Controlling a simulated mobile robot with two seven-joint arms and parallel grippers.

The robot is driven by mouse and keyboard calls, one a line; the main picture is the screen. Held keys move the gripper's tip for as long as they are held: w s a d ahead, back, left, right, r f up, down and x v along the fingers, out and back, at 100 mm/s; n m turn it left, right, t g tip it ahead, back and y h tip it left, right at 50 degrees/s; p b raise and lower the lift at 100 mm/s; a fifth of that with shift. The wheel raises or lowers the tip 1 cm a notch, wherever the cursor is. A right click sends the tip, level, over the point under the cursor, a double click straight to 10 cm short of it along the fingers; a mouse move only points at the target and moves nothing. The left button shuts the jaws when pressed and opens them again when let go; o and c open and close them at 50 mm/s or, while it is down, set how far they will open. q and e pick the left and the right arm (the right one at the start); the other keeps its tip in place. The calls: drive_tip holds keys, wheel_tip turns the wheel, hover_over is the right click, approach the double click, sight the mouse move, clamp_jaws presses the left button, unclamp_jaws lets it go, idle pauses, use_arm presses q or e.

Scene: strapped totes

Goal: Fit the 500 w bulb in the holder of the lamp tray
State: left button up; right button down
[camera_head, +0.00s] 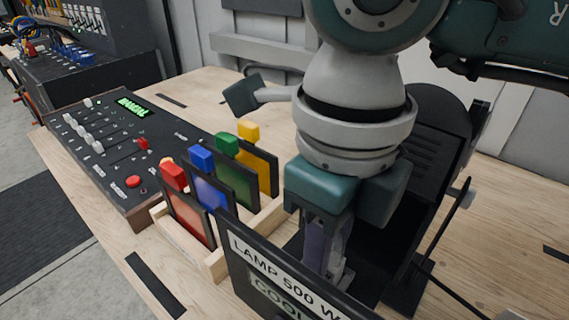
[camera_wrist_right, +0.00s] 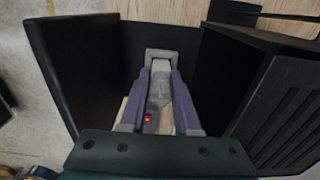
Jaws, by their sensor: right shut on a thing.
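My right gripper (camera_head: 324,268) points down into the black lamp tray, behind its front panel (camera_head: 285,285) marked "LAMP 500 W". Its purple fingers are shut on a clear bulb (camera_head: 339,243), which looks upright. In the right wrist view, the bulb (camera_wrist_right: 160,92) lies between the two fingers of the gripper (camera_wrist_right: 159,85). A light grey bracket-like piece (camera_wrist_right: 161,53), perhaps the holder, shows at the bulb's far end. I cannot tell whether the bulb is seated in it. My left gripper is not in view.
Beside the tray, a wooden rack (camera_head: 181,237) holds red, blue, green and yellow filter frames. A black control desk (camera_head: 125,165) with sliders stands at left. A black ribbed housing (camera_head: 432,140) rises close behind my right gripper. Bare tabletop (camera_head: 500,235) shows at right.

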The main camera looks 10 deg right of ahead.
drive_tip(key=c, duration=0.5)
unclamp_jaws()
drive_tip(key=shift+c, duration=0.2)
